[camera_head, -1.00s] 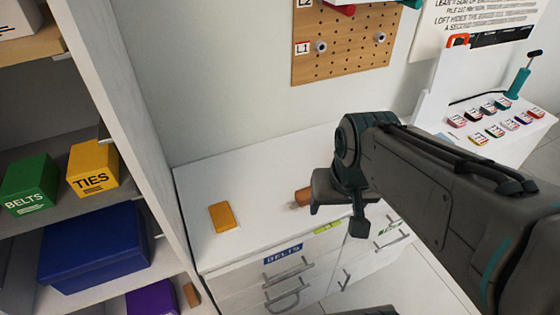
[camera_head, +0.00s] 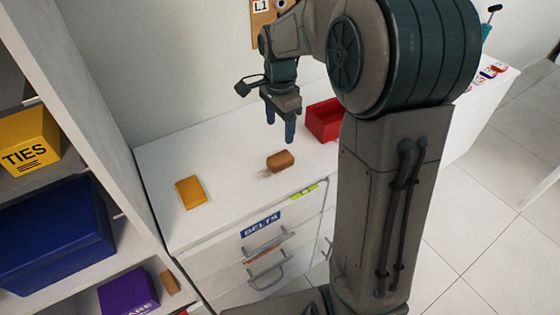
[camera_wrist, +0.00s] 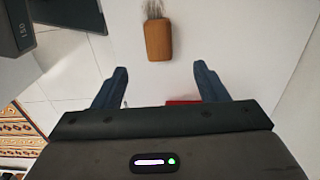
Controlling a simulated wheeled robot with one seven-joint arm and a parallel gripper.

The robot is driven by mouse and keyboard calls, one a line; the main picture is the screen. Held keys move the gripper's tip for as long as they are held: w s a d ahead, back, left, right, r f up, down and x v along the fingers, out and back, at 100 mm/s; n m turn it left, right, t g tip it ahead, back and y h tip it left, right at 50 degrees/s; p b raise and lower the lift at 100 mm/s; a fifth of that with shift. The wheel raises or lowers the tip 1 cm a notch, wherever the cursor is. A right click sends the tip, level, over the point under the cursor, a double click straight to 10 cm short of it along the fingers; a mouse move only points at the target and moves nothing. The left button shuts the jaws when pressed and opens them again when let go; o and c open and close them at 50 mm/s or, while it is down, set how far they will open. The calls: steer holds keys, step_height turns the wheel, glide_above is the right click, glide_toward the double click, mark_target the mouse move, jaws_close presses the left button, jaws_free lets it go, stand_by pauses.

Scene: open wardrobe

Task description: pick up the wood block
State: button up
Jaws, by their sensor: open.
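A brown, wood-coloured block (camera_head: 281,161) lies on the white cabinet top, with pale bristle-like strands at one end. It also shows in the wrist view (camera_wrist: 158,41), beyond and between my fingertips, strands pointing up. My gripper (camera_head: 280,129) is open and empty, fingers pointing down, above and just behind the block. In the wrist view, my gripper (camera_wrist: 160,70) has its fingers wide apart, touching nothing. Another small brown block (camera_head: 170,282) stands on the lower shelf at left, beside a purple box. I cannot tell for certain which block is meant.
An orange-yellow block (camera_head: 190,192) lies left on the cabinet top (camera_head: 225,205). A red open bin (camera_head: 324,120) stands right of my gripper. The wardrobe shelves at left hold a yellow TIES box (camera_head: 28,141), a blue box (camera_head: 55,235) and a purple box (camera_head: 128,291).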

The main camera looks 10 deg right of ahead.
glide_above(282, 156)
steer(key=f, duration=0.6)
steer(key=shift+a+f, duration=0.25)
steer(key=shift+f, duration=0.05)
steer(key=shift+d+f, duration=0.15)
steer(key=shift+f, duration=1.2)
steer(key=shift+d+f, duration=0.1)
steer(key=shift+f, duration=1.25)
steer(key=c, duration=1.1)
